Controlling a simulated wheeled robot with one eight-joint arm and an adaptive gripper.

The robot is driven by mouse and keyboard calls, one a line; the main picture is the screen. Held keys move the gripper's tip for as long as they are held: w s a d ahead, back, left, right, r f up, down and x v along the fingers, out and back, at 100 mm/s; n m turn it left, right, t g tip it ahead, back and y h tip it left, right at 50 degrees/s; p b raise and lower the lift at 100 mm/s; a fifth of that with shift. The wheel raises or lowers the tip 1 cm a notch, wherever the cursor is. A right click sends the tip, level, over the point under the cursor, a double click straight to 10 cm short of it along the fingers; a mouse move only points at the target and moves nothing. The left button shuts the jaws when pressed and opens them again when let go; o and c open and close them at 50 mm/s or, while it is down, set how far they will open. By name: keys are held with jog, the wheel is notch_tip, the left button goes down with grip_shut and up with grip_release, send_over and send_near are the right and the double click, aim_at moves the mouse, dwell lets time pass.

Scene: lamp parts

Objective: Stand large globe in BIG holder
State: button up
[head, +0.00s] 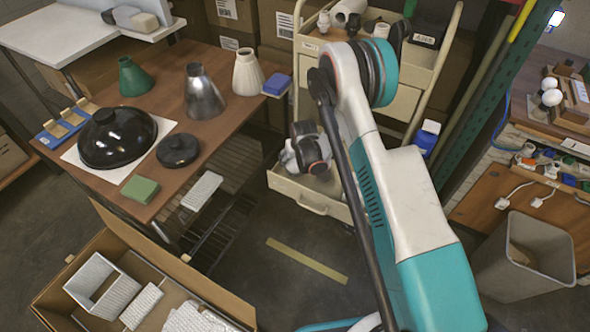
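Two white round bulb-like globes, an upper one (550,83) and a lower one (552,97), sit beside a cardboard box on the right-hand bench. They are small in view, and I cannot tell surely whether either is the large globe. A blue rack (46,139) with several tan holder-like slots lies at the left edge of the brown table; no label is readable, so I cannot tell which is the BIG holder. My gripper end (307,157) hangs in front of the cream drawer cart, beyond my arm's elbow. Its fingers cannot be made out, nor whether it holds anything.
The brown table (225,125) carries a black dome shade (117,137), a black disc (178,150), green, metal and cream cone shades, and a green block (140,189). An open carton (215,300) stands front left. A grey bin (490,262) stands right.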

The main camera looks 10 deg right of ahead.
jog(key=shift+f, duration=0.45)
dwell(1.4)
jog(key=o, duration=1.1)
jog(key=shift+c, duration=0.2)
jog(key=v, duration=1.2)
